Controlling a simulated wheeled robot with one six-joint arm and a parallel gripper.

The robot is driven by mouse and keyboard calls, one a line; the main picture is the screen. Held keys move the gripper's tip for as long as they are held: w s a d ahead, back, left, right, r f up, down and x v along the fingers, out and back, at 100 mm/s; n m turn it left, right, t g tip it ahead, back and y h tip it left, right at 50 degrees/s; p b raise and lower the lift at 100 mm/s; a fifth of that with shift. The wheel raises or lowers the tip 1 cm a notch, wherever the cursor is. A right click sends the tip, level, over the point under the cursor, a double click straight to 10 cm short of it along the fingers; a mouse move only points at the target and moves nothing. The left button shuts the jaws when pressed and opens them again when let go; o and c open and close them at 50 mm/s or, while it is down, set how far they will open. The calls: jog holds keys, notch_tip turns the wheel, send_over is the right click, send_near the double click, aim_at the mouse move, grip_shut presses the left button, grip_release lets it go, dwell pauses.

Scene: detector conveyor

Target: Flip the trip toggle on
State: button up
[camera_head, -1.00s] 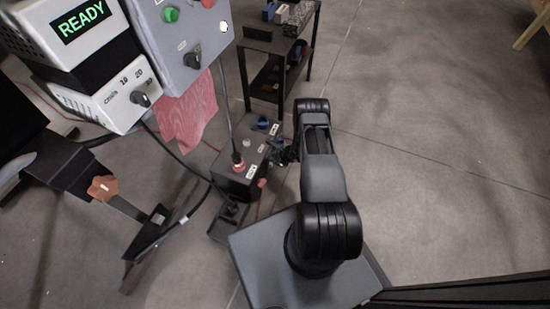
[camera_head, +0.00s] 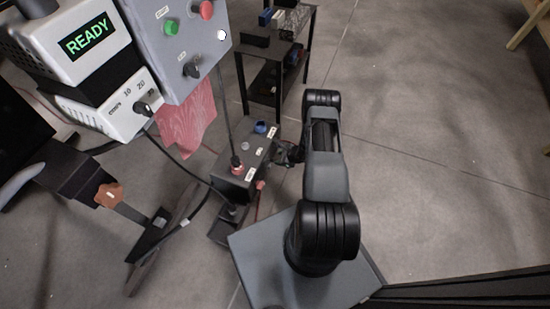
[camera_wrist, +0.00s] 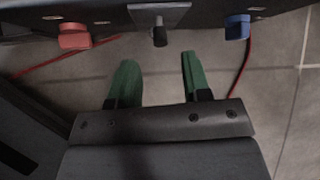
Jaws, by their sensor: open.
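The trip toggle (camera_wrist: 159,37) is a small dark lever on a grey plate at the top middle of the wrist view. It sits on the side of a black box (camera_head: 231,186) between a red knob (camera_wrist: 73,37) and a blue knob (camera_wrist: 237,27). My gripper (camera_wrist: 158,59) has green fingers, open and empty, pointing at the box. The toggle lies ahead of the gap between the fingers, apart from them. In the head view my gripper (camera_head: 288,154) is at the box's right side, partly hidden by my arm, and the toggle cannot be made out.
A red cable (camera_wrist: 245,66) hangs near the blue knob. A grey panel with knobs (camera_head: 185,72) and a READY display (camera_head: 86,37) stand at left, with a red cloth (camera_head: 188,120) below. A black shelf (camera_head: 276,70) stands behind.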

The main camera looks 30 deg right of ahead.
jog(key=p+v, duration=0.2)
jog(key=v, duration=0.5)
jog(key=shift+s, duration=0.2)
dwell(0.4)
